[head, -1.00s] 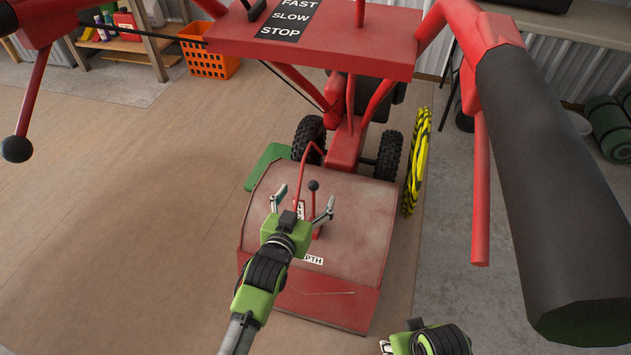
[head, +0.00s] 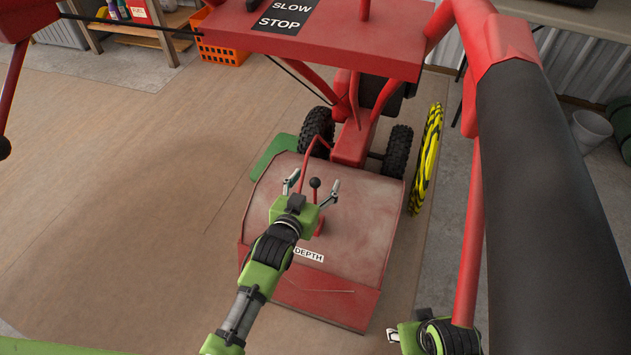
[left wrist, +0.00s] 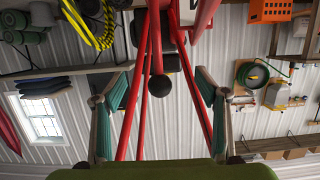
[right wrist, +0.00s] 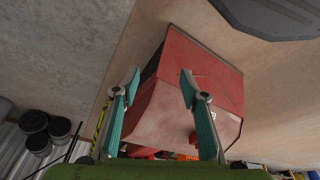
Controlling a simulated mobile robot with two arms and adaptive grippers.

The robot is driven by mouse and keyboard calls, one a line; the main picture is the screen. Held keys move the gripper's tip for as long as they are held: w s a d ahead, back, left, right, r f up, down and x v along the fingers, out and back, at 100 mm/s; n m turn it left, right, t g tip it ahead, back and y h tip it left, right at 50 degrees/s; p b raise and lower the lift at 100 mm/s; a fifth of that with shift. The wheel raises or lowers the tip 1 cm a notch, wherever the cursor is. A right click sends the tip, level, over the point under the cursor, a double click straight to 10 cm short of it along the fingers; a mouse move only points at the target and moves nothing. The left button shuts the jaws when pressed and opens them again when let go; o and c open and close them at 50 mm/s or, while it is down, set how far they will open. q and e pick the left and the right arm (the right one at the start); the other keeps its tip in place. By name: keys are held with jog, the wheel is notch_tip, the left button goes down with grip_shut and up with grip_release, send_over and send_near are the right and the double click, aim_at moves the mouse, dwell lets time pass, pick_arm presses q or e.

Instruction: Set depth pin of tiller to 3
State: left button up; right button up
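The red tiller (head: 345,235) stands ahead, with a white DEPTH label (head: 309,255) on its rear hood. A black ball-topped lever (head: 315,183) rises at the hood; its ball also shows in the left wrist view (left wrist: 159,86). Whether it is the depth pin is unclear, and no depth numbers are readable. My left gripper (head: 313,185) is open and empty, its fingers spread either side of the ball without visible contact. The lever's base is partly hidden by the gripper. My right gripper (right wrist: 160,73) is open and empty, low at the right, facing the hood.
The tiller's red control panel (head: 395,55) with SLOW and STOP labels and a thick black handle grip (head: 550,190) hang close in front. An orange crate (head: 222,50) is behind. The floor at left is clear.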

pick_arm(q)
grip_shut()
jog(key=shift+r, duration=0.15)
jog(key=shift+w+r+p, duration=0.1)
jog(key=shift+r+p, duration=0.45)
jog(key=shift+p, duration=0.05)
pick_arm(e)
jog(key=shift+a+f, duration=0.1)
jog(key=shift+f, duration=1.7)
pick_arm(q)
jog(key=shift+r+p, duration=0.55)
jog(key=shift+p, duration=0.05)
pick_arm(e)
jog(key=shift+g, duration=0.3)
jog(key=shift+s+f, duration=0.3)
jog(key=shift+f, duration=0.75)
jog(key=shift+s+f, duration=0.25)
jog(key=shift+f, duration=0.9)
